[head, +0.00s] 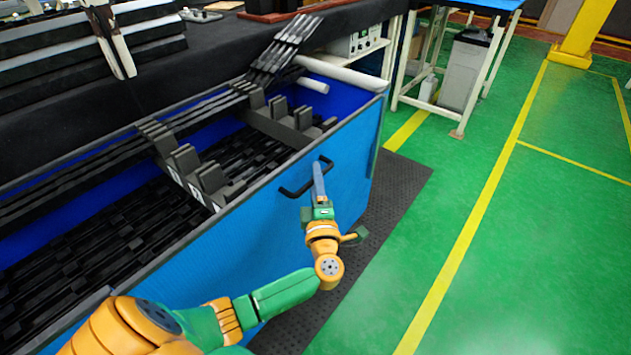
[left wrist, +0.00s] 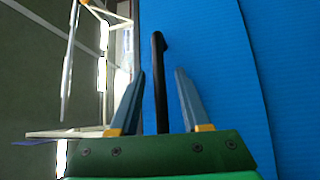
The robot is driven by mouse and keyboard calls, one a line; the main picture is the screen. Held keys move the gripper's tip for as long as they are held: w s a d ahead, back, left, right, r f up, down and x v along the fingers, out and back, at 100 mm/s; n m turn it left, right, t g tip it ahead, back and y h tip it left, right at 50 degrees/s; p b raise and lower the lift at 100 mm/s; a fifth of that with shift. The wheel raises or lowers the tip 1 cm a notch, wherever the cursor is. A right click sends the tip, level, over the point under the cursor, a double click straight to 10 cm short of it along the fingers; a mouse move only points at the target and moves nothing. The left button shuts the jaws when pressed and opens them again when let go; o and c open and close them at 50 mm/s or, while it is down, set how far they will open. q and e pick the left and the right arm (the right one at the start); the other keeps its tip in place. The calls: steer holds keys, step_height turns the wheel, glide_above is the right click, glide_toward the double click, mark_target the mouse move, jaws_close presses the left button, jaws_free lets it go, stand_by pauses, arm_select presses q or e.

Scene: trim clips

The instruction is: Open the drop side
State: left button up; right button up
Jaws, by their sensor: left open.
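The drop side (head: 262,237) is the blue front panel of a bin and stands upright. A black bar handle (head: 296,190) is fixed on it near its upper right part. My left gripper (head: 319,172) is at the handle, with its fingers pointing to the panel. In the left wrist view the handle (left wrist: 159,85) runs between the two open fingers of my left gripper (left wrist: 160,90), with gaps on both sides. The blue panel (left wrist: 220,60) fills the right of that view. My right gripper is in neither view.
The bin holds several black trim strips (head: 90,235) and grey dividers (head: 200,175). A white roller (head: 340,73) lies along its right end. A white-legged table (head: 480,90) with a grey waste bin (head: 465,70) stands behind. The green floor to the right is clear.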

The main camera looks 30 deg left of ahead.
arm_select(q)
steer(key=shift+w+a, duration=0.15)
steer(key=shift+w, duration=0.05)
jaws_close()
stand_by(1.3)
